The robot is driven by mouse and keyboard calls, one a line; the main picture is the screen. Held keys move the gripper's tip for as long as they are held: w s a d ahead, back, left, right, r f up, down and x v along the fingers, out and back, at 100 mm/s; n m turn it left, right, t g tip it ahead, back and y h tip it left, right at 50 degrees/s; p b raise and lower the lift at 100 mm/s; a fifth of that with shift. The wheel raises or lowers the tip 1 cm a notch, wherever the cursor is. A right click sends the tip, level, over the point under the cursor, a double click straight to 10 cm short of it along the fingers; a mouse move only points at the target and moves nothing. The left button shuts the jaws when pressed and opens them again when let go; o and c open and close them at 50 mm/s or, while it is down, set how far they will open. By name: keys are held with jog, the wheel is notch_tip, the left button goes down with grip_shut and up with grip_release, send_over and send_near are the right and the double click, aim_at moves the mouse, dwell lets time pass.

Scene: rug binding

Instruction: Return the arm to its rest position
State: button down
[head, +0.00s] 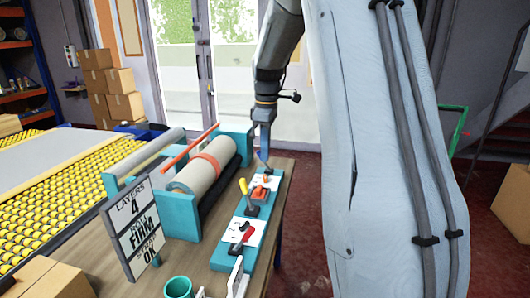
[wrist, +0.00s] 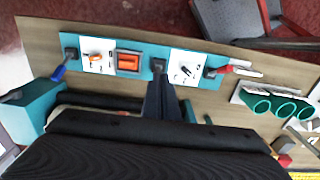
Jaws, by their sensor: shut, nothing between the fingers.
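My gripper (head: 264,140) hangs at the end of my arm over the far end of the teal control panel (head: 234,232), by the bench edge. In the wrist view its dark fingers (wrist: 160,95) are together with nothing between them, and their tips are close to the middle of the panel (wrist: 146,54). I cannot tell whether they touch it. The panel carries an orange knob (wrist: 95,56), an orange-red rocker switch (wrist: 129,61), a black knob (wrist: 185,72), a blue-handled lever (wrist: 59,73) and a red-handled lever (wrist: 222,69). A yellow-handled lever (head: 243,186) shows in the head view.
A rolled beige rug with an orange band (head: 206,166) lies in teal supports left of the panel. Teal cups (wrist: 284,110) stand at the bench's near end.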

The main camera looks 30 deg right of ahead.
dwell(0.3)
jog(key=s+a+f+m, duration=0.5)
jog(key=s+a, duration=0.3)
jog(key=s, duration=0.3)
jog(key=s+a+f+m+t, duration=0.1)
jog(key=s+a+f+m, duration=0.3)
jog(key=s+a, duration=0.5)
jog(key=s+f, duration=0.1)
jog(key=s, duration=0.2)
jog(key=shift+a+m, duration=0.3)
jog(key=shift+m, duration=0.1)
